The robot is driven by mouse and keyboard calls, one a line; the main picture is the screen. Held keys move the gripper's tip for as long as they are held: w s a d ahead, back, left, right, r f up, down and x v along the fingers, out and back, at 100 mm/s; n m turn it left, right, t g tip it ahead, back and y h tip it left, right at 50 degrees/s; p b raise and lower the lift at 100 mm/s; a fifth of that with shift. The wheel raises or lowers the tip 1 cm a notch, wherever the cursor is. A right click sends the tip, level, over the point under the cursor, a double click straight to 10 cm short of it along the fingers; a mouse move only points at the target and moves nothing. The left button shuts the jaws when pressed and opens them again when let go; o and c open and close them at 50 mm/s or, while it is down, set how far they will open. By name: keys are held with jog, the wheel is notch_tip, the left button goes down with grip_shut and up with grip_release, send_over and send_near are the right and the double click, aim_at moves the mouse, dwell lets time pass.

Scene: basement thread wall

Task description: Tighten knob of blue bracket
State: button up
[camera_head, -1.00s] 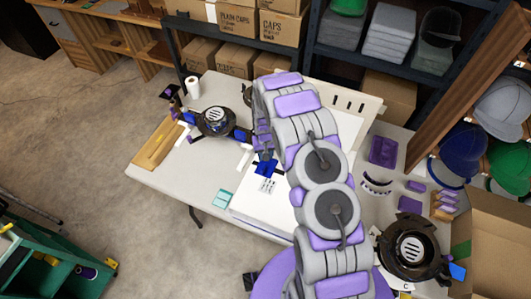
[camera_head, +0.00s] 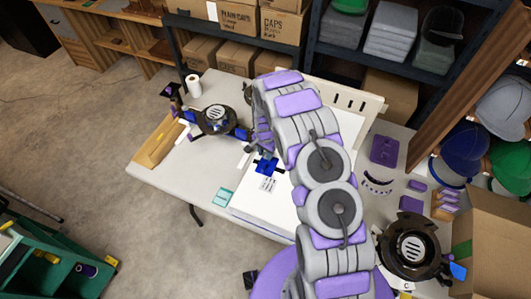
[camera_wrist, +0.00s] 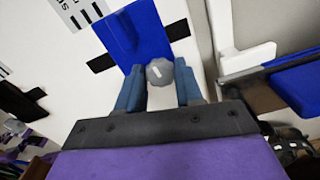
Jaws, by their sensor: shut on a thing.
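The blue bracket (camera_wrist: 138,38) sits on a white board (camera_wrist: 60,75) in the wrist view, with black strips showing at its sides. Its grey round knob (camera_wrist: 160,71) has a small white mark and lies between the fingertips of my gripper (camera_wrist: 159,80). The fingers are shut on the knob, one on each side. In the head view the blue bracket (camera_head: 265,166) shows on the white board on the table, just below my gripper (camera_head: 264,148). My arm hides part of the board, and the knob is not clear in this view.
A dark round device (camera_head: 215,119) with blue parts stands on the table at left. Another round device (camera_head: 410,248) is at right. Purple parts (camera_head: 384,150) lie right of my arm. A teal piece (camera_head: 223,198) lies near the front edge. Shelves with boxes stand behind.

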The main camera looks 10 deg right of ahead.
aim_at(265, 154)
jog(key=shift+m, duration=0.4)
jog(key=o, duration=1.1)
jog(key=shift+c, duration=0.2)
jog(key=shift+r, duration=0.1)
notch_tip(265, 154, up, 17)
jog(key=p, duration=0.2)
jog(key=shift+a, duration=0.1)
